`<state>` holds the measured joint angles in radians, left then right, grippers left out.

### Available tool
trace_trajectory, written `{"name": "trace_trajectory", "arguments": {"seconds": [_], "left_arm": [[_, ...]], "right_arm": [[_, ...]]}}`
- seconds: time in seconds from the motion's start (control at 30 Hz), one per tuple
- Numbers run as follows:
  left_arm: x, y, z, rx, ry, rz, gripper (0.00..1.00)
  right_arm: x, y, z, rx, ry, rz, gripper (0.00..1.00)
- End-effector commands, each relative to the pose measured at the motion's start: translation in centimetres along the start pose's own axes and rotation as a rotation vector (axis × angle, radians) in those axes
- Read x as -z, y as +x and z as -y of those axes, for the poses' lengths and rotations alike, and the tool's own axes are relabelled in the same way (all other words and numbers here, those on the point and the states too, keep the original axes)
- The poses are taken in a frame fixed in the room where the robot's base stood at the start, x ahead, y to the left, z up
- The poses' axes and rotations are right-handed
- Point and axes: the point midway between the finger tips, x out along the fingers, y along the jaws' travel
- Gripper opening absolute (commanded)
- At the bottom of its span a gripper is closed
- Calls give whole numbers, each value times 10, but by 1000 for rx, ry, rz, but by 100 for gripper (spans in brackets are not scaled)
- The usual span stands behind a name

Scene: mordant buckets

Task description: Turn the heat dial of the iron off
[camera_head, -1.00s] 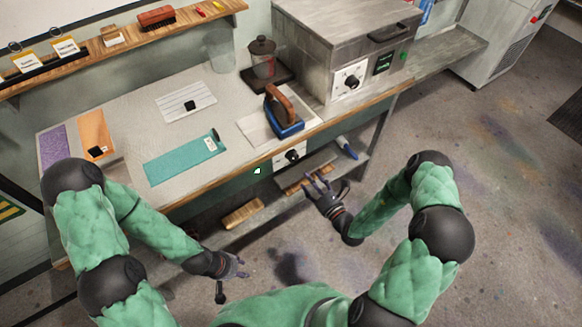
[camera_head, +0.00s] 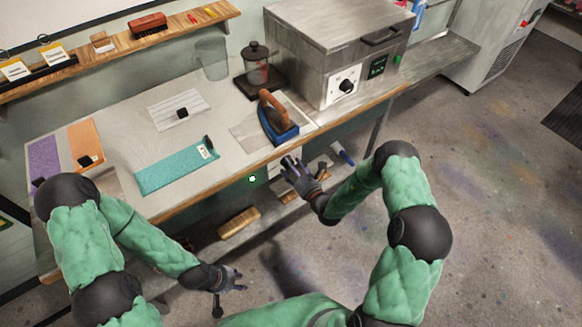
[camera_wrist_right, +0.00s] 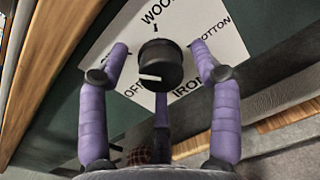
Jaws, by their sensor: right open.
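The iron's heat dial (camera_wrist_right: 160,58) is a black round knob on a white plate (camera_wrist_right: 200,30) marked WOOL, COTTON, OFF and IRON in the right wrist view. A pale mark on the knob lies at its lower left, on the OFF side. My right gripper (camera_wrist_right: 161,75) is open, its purple fingers spread around the knob, apart from it. In the head view my right gripper (camera_head: 292,166) is at the table's front and hides the dial. The blue iron (camera_head: 279,122) with a brown handle stands on the table above. My left gripper (camera_head: 230,278) hangs low, away from the table.
A grey metal box (camera_head: 330,50) with its own black dial stands on the back right of the table (camera_head: 225,125). A teal board (camera_head: 178,166) lies at the front. A wooden brush (camera_head: 239,222) lies on the lower shelf.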

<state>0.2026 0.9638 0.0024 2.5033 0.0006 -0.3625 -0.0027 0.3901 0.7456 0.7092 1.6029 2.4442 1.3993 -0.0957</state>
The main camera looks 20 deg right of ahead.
Motion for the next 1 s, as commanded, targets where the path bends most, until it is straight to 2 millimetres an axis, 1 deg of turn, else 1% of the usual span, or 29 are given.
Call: {"name": "trace_trajectory", "arguments": {"seconds": [0.17, 0.2, 0.27, 0.3, 0.37, 0.73, 0.87, 1.0], "left_arm": [[0, 0, 0, 0, 0, 0, 40], [0, 0, 0, 0, 0, 0, 40], [0, 0, 0, 0, 0, 0, 40], [0, 0, 0, 0, 0, 0, 40], [0, 0, 0, 0, 0, 0, 40], [0, -1, 0, 0, 0, 0, 40], [0, -3, -1, 0, 0, 0, 40], [0, -6, -2, 0, 0, 0, 40]], "right_arm": [[0, 0, 0, 0, 0, 0, 64], [0, 0, 0, 0, 0, 0, 53], [0, 0, 0, 0, 0, 0, 36], [0, 0, 0, 0, 0, 0, 24], [0, 0, 0, 0, 0, 0, 8], [-2, 0, 0, -1, -30, 3, 8], [-2, 0, 0, -1, -86, 6, 8], [-3, 0, 0, -1, -179, 10, 8]]}}
